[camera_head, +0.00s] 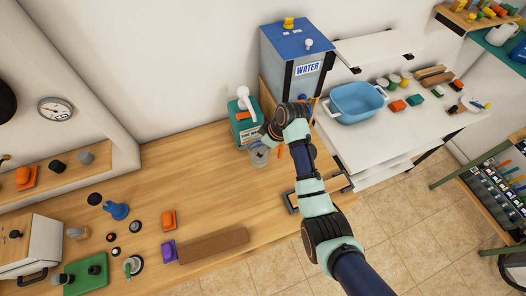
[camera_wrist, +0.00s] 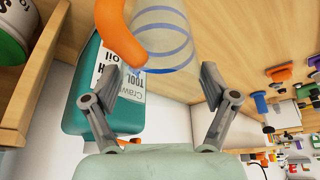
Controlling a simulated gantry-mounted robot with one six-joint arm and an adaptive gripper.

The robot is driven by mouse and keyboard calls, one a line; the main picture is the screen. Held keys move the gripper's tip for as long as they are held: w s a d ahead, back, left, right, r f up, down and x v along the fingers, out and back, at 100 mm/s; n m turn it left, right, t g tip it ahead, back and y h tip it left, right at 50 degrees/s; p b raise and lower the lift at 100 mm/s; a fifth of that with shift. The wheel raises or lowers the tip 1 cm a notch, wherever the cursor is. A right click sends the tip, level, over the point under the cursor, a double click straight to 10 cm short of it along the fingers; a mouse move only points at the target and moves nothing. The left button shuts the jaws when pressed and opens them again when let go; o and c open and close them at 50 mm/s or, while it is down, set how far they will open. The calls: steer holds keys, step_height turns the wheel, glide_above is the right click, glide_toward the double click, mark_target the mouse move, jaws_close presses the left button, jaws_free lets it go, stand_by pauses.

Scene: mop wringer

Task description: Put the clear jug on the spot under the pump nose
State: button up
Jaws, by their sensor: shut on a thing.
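The clear jug (camera_head: 259,157) is at the front of the teal pump bottle (camera_head: 243,131) on the wooden bench. In the wrist view the jug (camera_wrist: 166,35) shows blue rings and an orange handle (camera_wrist: 120,35). My gripper (camera_head: 265,140) is shut on the jug, its fingers (camera_wrist: 168,75) spread on either side; the exact contact is hard to see. The bottle's white pump head (camera_head: 243,94) stands above, beside my wrist. The teal bottle (camera_wrist: 85,110) with its label also shows in the wrist view. The spot under the nose cannot be made out, nor whether the jug touches the bench.
A blue-topped WATER box (camera_head: 300,60) stands behind my wrist, right of the bottle. A blue tub (camera_head: 357,102) is on the white counter to the right. The bench (camera_head: 200,165) left of the jug is clear; knobs, a brown block (camera_head: 213,245) and orange pieces lie farther left.

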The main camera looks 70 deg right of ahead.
steer(key=shift+f, duration=1.85)
steer(key=shift+f, duration=0.1)
steer(key=o, duration=1.2)
steer(key=shift+s+r, duration=0.1)
steer(key=shift+r, duration=0.25)
steer(key=v, duration=1.1)
steer(key=shift+s+r, duration=0.1)
steer(key=shift+r, duration=0.2)
